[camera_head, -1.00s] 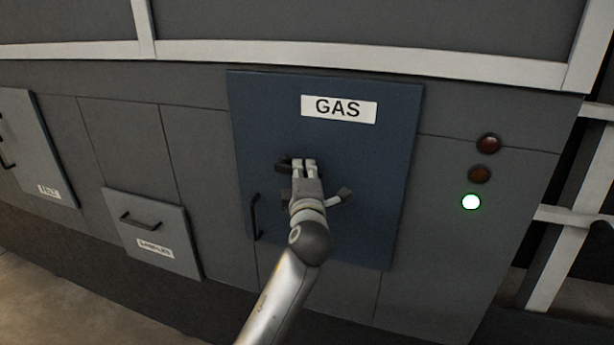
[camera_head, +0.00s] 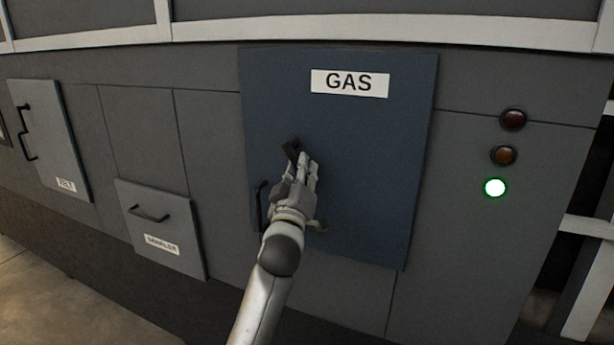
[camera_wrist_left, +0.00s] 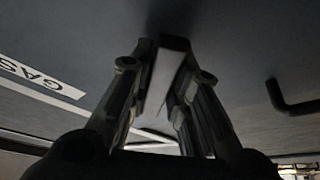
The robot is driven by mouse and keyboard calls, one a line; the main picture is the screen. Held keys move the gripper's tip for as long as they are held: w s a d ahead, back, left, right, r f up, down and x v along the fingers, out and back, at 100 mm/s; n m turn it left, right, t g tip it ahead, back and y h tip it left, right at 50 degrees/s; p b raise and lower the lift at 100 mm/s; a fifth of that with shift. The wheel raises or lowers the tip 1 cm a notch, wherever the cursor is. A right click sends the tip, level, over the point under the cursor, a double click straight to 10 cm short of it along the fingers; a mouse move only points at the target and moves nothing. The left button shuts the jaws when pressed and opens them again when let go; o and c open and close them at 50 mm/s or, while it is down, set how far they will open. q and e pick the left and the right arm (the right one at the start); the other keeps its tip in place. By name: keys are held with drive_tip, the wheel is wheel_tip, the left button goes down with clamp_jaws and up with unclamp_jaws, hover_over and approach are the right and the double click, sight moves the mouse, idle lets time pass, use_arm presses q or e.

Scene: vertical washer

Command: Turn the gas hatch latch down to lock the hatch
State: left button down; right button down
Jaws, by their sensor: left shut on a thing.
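The blue gas hatch (camera_head: 405,150), labelled GAS, lies flat against the grey machine front in the head view. Its dark latch (camera_head: 291,150) shows just above and left of my left gripper (camera_head: 302,172), its end tilted up to the left; the rest is hidden behind the gripper. My right gripper is in neither view.
A black hatch handle (camera_head: 261,205) is close to the left of my gripper. Grey panels with handles (camera_head: 150,213) stand further left. Two dark lamps and one lit green lamp (camera_head: 495,188) are to the right. The hatch's right side is clear.

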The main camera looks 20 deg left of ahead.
use_arm(q)
drive_tip(key=shift+a+f+m+t+h+p, duration=0.2)
drive_tip(key=shift+a+m+h, duration=0.55)
drive_tip(key=shift+m, duration=1)
drive_tip(key=shift+a+f+m+t+h+p, duration=0.1)
drive_tip(key=shift+a+m+t+h, duration=0.3)
drive_tip(key=shift+m+h, duration=0.95)
drive_tip(key=shift+a+f+m+t+h+p, duration=0.1)
drive_tip(key=shift+a+m+h, duration=0.55)
drive_tip(key=shift+m, duration=1.45)
drive_tip(key=shift+a, duration=0.15)
drive_tip(key=c, duration=1.7)
unclamp_jaws()
drive_tip(key=shift+m, duration=0.3)
drive_tip(key=shift+c, duration=0.2)
drive_tip(key=o, duration=0.4)
drive_tip(key=shift+w+f, duration=0.15)
drive_tip(key=shift+f, duration=0.1)
drive_tip(key=v, duration=1.2)
